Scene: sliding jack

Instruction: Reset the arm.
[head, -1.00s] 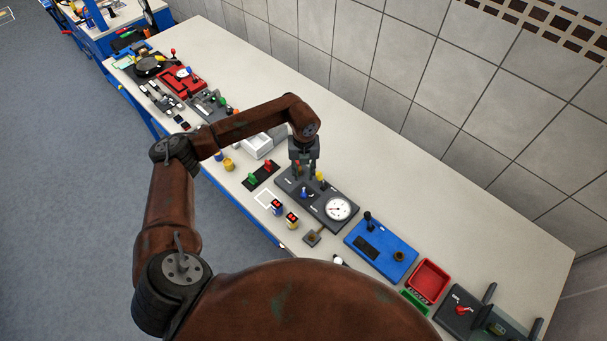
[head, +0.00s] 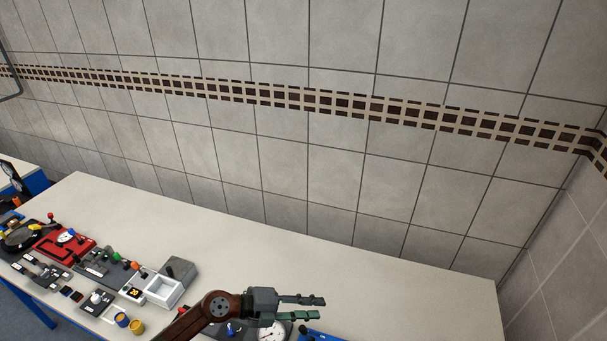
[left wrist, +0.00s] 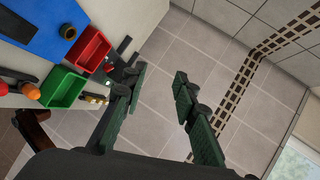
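My left arm's brown forearm comes in from the bottom of the head view. My left gripper (head: 322,308) points right over the bench, with its two greenish fingers apart and nothing between them. In the left wrist view the same two fingers (left wrist: 160,82) are spread, with bare tiled floor beyond them. The round white gauge (head: 272,331) shows just below the gripper in the head view, partly covered. My right arm and gripper are not seen for certain.
The bench (head: 400,285) has free room along the wall. A white tray (head: 164,290), a red device (head: 64,243) and two small cylinders stand to the left. The left wrist view shows a red bin (left wrist: 88,48), a green bin (left wrist: 62,86) and a blue board (left wrist: 45,25).

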